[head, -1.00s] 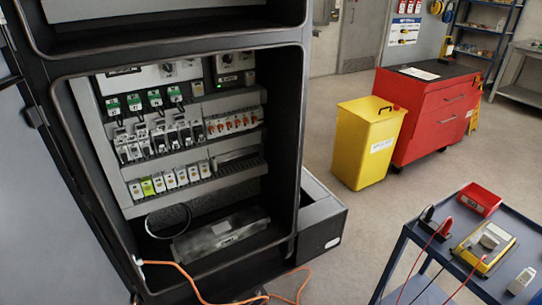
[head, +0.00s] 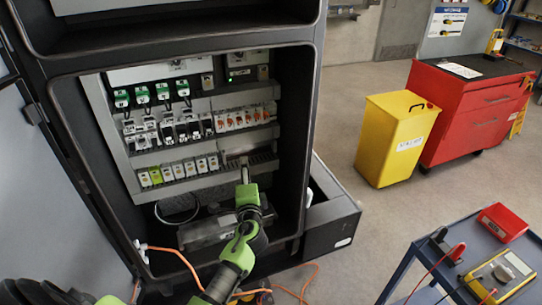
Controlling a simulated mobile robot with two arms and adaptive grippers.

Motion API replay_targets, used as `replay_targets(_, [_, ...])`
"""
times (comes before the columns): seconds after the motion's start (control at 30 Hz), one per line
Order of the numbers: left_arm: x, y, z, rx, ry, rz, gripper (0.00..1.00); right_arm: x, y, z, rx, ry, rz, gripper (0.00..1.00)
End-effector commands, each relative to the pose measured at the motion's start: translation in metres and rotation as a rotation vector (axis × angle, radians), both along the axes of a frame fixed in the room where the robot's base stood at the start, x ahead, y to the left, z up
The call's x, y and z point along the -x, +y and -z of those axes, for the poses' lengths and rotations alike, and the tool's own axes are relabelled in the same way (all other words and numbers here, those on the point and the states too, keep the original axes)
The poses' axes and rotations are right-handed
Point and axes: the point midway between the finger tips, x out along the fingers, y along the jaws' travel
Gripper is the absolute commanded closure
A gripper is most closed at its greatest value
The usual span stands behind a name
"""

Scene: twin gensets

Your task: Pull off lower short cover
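The open cabinet (head: 72,110) holds rows of breakers and grey slotted ducts. A short grey strip (head: 246,141), which may be the lower short cover, lies at the right of the lower rows; I cannot tell for certain. One green and dark arm reaches up from the bottom, seemingly my left. Its gripper (head: 244,165) is in front of the slotted duct right of the lower breaker row (head: 178,170), hiding part of it. Whether it touches anything or is open cannot be told. My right gripper is not in view.
A grey box (head: 196,234) lies on the cabinet floor behind the arm. An orange cable (head: 172,249) hangs at the cabinet's front. A yellow bin (head: 392,140) and red tool cabinet (head: 465,115) stand to the right.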

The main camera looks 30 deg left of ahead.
Motion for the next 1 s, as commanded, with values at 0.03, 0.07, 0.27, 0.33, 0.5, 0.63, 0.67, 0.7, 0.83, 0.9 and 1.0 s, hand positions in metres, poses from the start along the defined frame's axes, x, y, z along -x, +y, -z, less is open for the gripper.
replay_targets(0.03, [-0.002,0.004,-0.018,-0.028,-0.019,-0.010,0.51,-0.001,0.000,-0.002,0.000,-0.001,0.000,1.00])
replay_targets(0.07, [-0.002,0.005,-0.025,-0.042,-0.028,-0.015,0.51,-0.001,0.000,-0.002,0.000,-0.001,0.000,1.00])
replay_targets(0.27, [-0.006,0.011,-0.043,-0.078,-0.049,-0.027,0.51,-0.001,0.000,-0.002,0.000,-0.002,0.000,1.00])
replay_targets(0.33, [-0.010,0.014,-0.043,-0.077,-0.047,-0.027,0.51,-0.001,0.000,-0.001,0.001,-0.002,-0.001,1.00])
replay_targets(0.5, [-0.024,0.024,-0.043,-0.077,-0.048,-0.026,0.51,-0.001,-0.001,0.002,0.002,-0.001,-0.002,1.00])
replay_targets(0.63, [-0.037,0.033,-0.042,-0.076,-0.048,-0.025,0.51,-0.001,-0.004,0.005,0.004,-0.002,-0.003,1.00])
replay_targets(0.67, [-0.040,0.035,-0.041,-0.076,-0.047,-0.026,0.51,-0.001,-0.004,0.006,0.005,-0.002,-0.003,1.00])
replay_targets(0.7, [-0.044,0.038,-0.041,-0.076,-0.047,-0.026,0.51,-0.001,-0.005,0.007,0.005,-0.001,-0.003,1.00])
replay_targets(0.83, [-0.057,0.048,-0.040,-0.076,-0.049,-0.025,0.51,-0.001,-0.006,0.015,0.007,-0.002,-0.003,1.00])
replay_targets(0.9, [-0.063,0.052,-0.040,-0.075,-0.048,-0.025,0.51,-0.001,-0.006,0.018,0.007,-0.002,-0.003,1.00])
replay_targets(1.0, [-0.071,0.058,-0.040,-0.075,-0.048,-0.026,0.51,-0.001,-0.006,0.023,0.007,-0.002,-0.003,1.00])
